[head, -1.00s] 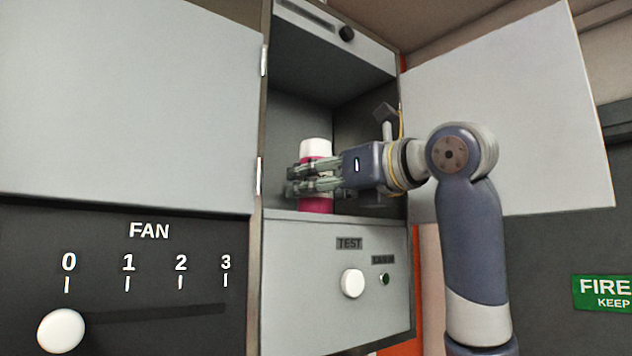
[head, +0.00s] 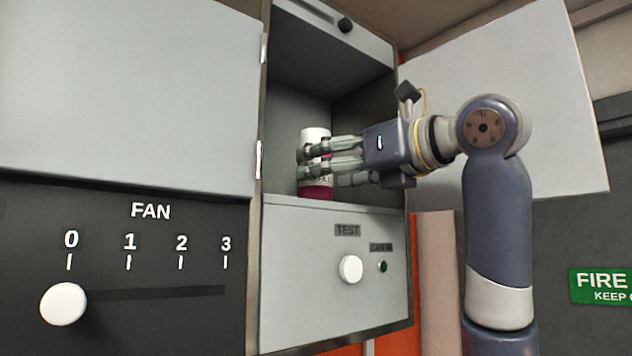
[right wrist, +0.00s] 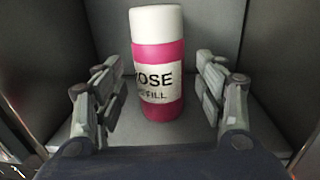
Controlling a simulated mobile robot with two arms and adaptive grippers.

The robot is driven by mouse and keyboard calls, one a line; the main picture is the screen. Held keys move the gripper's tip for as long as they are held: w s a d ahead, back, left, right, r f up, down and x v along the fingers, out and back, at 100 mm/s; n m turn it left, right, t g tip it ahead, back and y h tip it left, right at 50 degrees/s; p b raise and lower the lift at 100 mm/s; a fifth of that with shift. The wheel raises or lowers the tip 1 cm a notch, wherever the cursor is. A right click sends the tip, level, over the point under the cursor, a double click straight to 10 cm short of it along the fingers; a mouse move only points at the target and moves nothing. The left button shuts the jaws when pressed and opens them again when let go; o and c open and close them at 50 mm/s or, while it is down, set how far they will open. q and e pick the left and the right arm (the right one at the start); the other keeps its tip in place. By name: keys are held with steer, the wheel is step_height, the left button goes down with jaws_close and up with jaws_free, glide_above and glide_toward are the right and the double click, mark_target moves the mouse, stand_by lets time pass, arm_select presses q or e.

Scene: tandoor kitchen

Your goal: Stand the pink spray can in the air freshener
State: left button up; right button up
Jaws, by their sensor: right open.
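The pink spray can (head: 316,192) has a white cap and a pale label. It stands upright inside the open grey air freshener cabinet (head: 300,112), on its floor. In the right wrist view the can (right wrist: 160,58) shows a label reading "OSE" and "FILL" in part. My right gripper (head: 316,160) is open, with its fingers in front of the can in the head view. In the right wrist view the fingers (right wrist: 160,95) are spread to either side of the can, with gaps on both sides. My left gripper is not in view.
The cabinet's door (head: 500,110) stands open at the right. Below the can are a white TEST knob (head: 350,269) and a small green light (head: 382,267). At left is a fan panel with a white slider knob (head: 63,305). A green fire sign (head: 600,285) is at far right.

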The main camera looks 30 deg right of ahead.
steer(key=s+d+b, duration=0.1)
steer(key=s+b, duration=0.1)
steer(key=s, duration=0.6)
steer(key=shift+s+d, duration=0.15)
steer(key=shift+d, duration=0.05)
